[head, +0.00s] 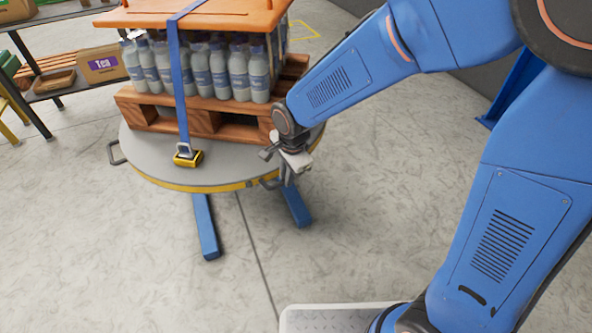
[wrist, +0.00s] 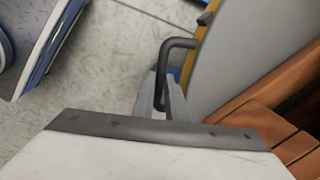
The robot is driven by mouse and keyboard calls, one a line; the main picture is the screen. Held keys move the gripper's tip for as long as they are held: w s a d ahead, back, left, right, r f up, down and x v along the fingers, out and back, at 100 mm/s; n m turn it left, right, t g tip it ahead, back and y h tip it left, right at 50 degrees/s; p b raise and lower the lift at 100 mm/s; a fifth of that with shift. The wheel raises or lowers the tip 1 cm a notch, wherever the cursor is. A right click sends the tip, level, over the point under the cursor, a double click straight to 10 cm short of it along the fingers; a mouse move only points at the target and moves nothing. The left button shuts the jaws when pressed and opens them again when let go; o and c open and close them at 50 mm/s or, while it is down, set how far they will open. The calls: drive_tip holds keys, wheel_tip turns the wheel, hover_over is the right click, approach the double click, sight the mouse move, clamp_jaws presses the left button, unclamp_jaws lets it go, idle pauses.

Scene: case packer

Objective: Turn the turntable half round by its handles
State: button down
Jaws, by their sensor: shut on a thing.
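The turntable (head: 222,178) is a round grey disc with a yellow rim on blue legs; its edge also shows in the wrist view (wrist: 235,50). A wooden pallet (head: 185,118) with bottles (head: 205,70) stands on it. One handle (head: 115,153) sticks out at the left rim. Another handle (wrist: 178,44), a dark bent bar, sticks out at the near right rim. My gripper (head: 288,181) is at this near handle. In the wrist view my fingers (wrist: 162,97) are shut around its bar. The gripper partly hides this handle in the head view.
A blue strap (head: 178,80) with a yellow buckle (head: 188,158) runs down the load's front to the disc. A shelf with boxes (head: 102,64) stands at the left. The floor (head: 110,250) in front and to the left is clear.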

drive_tip(key=shift+s+a, duration=0.35)
drive_tip(key=c, duration=1.8)
unclamp_jaws()
drive_tip(key=shift+o, duration=0.2)
wheel_tip(320, 180, up, 17)
drive_tip(key=s+d, duration=0.1)
drive_tip(key=s, duration=0.1)
drive_tip(key=shift+s+d, duration=0.4)
